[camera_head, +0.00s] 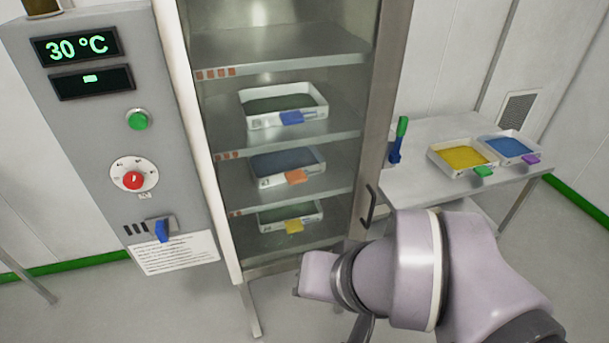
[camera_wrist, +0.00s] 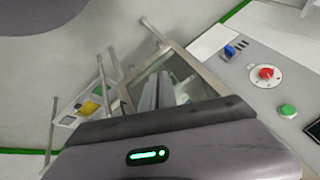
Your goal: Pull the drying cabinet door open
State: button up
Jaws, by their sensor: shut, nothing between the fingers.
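The drying cabinet door (camera_head: 378,120) is a tall glass panel in a grey metal frame and looks shut against the cabinet. Its dark bar handle (camera_head: 368,207) is on the lower right of the frame. The door frame also shows in the wrist view (camera_wrist: 204,75). My gripper (camera_wrist: 158,78) points at the door's glass, with its two fingers together and nothing between them. In the head view my arm crosses the lower right, its wrist in front of the door's bottom edge, left of and below the handle. The fingers cannot be made out there.
Behind the glass, shelves hold trays with blue (camera_head: 291,117), orange (camera_head: 296,176) and yellow (camera_head: 293,226) tags. A control panel (camera_head: 95,150) is on the left. A side table (camera_head: 425,127) on the right holds a yellow-filled tray (camera_head: 462,157) and a blue-filled tray (camera_head: 510,147).

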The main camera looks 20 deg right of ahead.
jog(key=o, duration=0.3)
jog(key=shift+w+f, duration=0.1)
jog(key=shift+f, duration=0.05)
jog(key=shift+o, duration=1.4)
jog(key=w+m+g+y, duration=0.1)
jog(key=w+f+m+g+y+p, duration=0.1)
jog(key=w+f+m+g, duration=0.1)
jog(key=m, duration=0.1)
jog(key=shift+w+f+y, duration=0.25)
jog(key=shift+w+y, duration=0.05)
jog(key=shift+y, duration=0.1)
jog(key=w+d+f+m+t+y+p, duration=0.1)
jog(key=w+d+f+m+y, duration=0.2)
jog(key=w+d+m, duration=0.25)
jog(key=w+d+f+m+t+y+p, duration=0.1)
jog(key=w+d+f+m+t+y, duration=0.1)
jog(key=w+d+f+m+y, duration=0.3)
jog(key=w+d+f+m+t+h+p, duration=0.1)
jog(key=d+f+m+t+h, duration=0.55)
jog(key=d, duration=0.45)
jog(key=d+f+m+t+h, duration=0.3)
jog(key=d+f+m+t, duration=0.2)
jog(key=d+f+m, duration=0.5)
jog(key=r+n+b, duration=0.2)
jog(key=b, duration=0.1)
send_over(368, 225)
jog(key=shift+w+d+f, duration=0.2)
jog(key=shift+w+f, duration=0.05)
jog(key=shift+w, duration=0.1)
grip_shut()
